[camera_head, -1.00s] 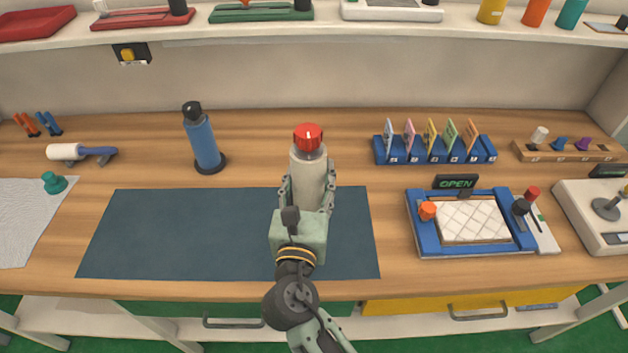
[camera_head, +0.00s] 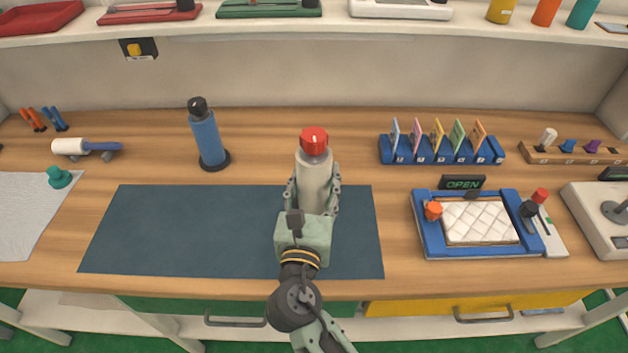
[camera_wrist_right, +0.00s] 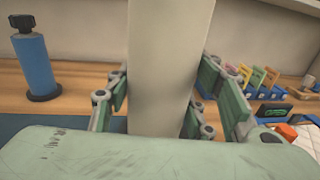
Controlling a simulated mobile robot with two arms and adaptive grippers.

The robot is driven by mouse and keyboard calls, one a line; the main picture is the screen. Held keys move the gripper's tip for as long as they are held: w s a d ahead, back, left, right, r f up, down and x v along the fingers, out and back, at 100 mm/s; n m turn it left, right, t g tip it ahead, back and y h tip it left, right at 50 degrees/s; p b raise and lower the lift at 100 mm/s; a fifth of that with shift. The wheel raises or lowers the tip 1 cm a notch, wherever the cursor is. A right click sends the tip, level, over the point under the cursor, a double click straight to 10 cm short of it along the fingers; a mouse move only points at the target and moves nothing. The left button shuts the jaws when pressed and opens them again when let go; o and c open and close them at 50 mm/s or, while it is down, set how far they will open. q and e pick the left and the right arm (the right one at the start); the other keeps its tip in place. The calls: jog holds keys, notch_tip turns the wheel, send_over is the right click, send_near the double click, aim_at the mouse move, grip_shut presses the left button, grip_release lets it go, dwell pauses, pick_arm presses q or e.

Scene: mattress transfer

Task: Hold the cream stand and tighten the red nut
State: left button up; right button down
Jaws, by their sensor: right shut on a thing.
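The cream stand (camera_head: 314,180) is an upright, bottle-shaped cylinder at the right part of the dark mat. The red nut (camera_head: 314,139) sits on its top like a cap, with a small pale mark on it. My right gripper (camera_head: 313,192) is shut on the stand, its fingers on both sides of the body. The right wrist view shows the stand (camera_wrist_right: 167,65) between the green finger pads; its top and the nut are out of that picture. The stand's foot is hidden behind the gripper. My left gripper is not in view.
A blue bottle (camera_head: 208,138) with a black cap stands to the left. The dark mat (camera_head: 180,230) is bare left of the stand. A blue card rack (camera_head: 440,152) and a blue-framed tray (camera_head: 420,225) with a white quilted pad lie to the right. A shelf (camera_head: 300,29) runs above.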

jog(key=shift+f+b, duration=3)
jog(key=shift+f, duration=1.45)
jog(key=shift+r, duration=0.1)
